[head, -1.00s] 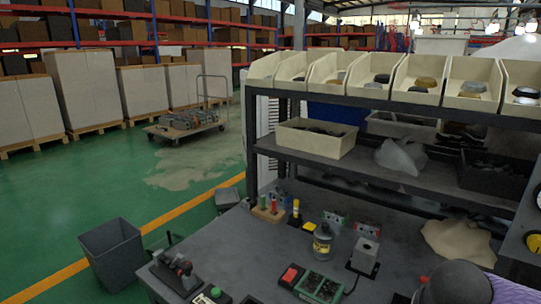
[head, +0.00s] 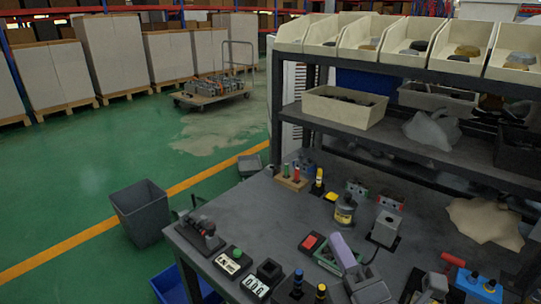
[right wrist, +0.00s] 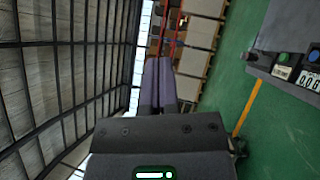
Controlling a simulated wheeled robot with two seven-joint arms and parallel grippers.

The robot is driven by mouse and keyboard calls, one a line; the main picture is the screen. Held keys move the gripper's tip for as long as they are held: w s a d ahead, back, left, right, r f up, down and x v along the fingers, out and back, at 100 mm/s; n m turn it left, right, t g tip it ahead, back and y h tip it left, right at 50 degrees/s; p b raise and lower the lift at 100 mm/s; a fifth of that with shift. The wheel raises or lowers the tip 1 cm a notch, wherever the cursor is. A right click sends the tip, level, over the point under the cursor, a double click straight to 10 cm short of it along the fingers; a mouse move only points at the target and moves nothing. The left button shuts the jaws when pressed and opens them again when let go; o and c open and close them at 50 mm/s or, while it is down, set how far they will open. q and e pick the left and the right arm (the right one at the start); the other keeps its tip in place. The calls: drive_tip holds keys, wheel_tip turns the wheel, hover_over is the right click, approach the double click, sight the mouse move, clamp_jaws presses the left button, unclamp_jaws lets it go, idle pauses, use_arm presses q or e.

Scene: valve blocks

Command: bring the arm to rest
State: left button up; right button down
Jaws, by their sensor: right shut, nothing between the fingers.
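My right gripper (head: 336,240) shows at the bottom middle of the head view, with pale purple fingers and a grey body, in front of the workbench (head: 265,208). Its fingers hide part of a green-edged tray. In the right wrist view the two fingers of my right gripper (right wrist: 160,62) lie side by side, shut and empty. They point toward the distant shelving, with the bench edge off to the right. My left gripper is not in view.
The bench holds a bottle (head: 345,210), a red-button box (head: 312,242), a grey block (head: 386,228), a counter (head: 255,287) and a blue block (head: 478,284). A shelf rack (head: 400,157) stands behind. A grey bin (head: 140,213) stands on open green floor.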

drive_tip(key=s+d+f+m+g+h, duration=0.2)
drive_tip(key=d+f+m+g+h, duration=0.15)
drive_tip(key=f+m, duration=0.3)
drive_tip(key=s+d+f+m+g+h, duration=0.2)
drive_tip(key=d+f+m+g+h, duration=0.15)
drive_tip(key=f+m, duration=0.35)
drive_tip(key=s+a+f+m+g+y, duration=0.1)
drive_tip(key=s+f+m+g, duration=0.35)
drive_tip(key=s, duration=0.35)
drive_tip(key=s+a+f+m+g, duration=0.1)
drive_tip(key=s+f+m+g, duration=0.35)
drive_tip(key=s+g, duration=0.2)
drive_tip(key=s+f+n, duration=0.1)
drive_tip(key=s+f, duration=0.1)
drive_tip(key=f, duration=0.8)
drive_tip(key=s+f, duration=0.2)
drive_tip(key=f, duration=0.8)
drive_tip(key=s+d+f+g, duration=0.1)
drive_tip(key=s+d+f, duration=0.2)
drive_tip(key=s+f, duration=0.5)
drive_tip(key=s, duration=0.4)
drive_tip(key=shift+d+f+g+h, duration=0.3)
drive_tip(key=shift+d+f, duration=0.05)
drive_tip(key=shift+n, duration=0.25)
